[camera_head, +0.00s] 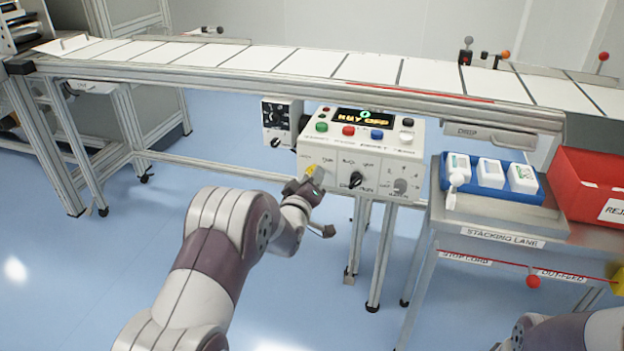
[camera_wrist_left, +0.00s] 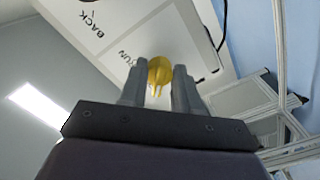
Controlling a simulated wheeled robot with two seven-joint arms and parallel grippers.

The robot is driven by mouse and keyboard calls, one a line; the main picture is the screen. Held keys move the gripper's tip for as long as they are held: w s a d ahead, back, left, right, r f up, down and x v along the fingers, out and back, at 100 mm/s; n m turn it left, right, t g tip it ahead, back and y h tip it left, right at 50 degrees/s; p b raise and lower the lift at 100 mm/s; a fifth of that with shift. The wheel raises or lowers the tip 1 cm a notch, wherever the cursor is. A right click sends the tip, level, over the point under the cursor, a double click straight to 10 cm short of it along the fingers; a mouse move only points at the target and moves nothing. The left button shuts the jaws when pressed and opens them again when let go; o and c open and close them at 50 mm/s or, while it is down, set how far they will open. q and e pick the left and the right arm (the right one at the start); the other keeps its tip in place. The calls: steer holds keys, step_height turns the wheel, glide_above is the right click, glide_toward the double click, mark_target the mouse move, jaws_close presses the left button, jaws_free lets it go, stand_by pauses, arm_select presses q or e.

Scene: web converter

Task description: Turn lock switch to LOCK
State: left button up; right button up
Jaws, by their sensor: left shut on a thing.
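The control box (camera_head: 350,140) hangs below the conveyor, with a lit display and a lower row of rotary switches. The yellow switch knob (camera_head: 314,170) is at the left of that row, partly hidden by my left gripper (camera_head: 309,183). In the left wrist view the yellow knob (camera_wrist_left: 159,72) sits between the two fingertips of the left gripper (camera_wrist_left: 159,88), which is shut on it. A label that seems to read RUN is beside it; its LOCK marking cannot be read. My right gripper is outside the frames.
A black knob (camera_head: 356,179) and a grey knob (camera_head: 400,185) are to the right on the same panel. Coloured buttons line the upper face. A small grey box (camera_head: 281,122) hangs at its left. A side table with a blue tray (camera_head: 487,198) and a red bin (camera_head: 590,190) stands right.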

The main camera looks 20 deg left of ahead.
arm_select(q)
steer(key=shift+f, duration=0.15)
steer(key=o, duration=1)
steer(key=s+p, duration=0.2)
steer(key=s, duration=1)
steer(key=shift+s+p, duration=0.4)
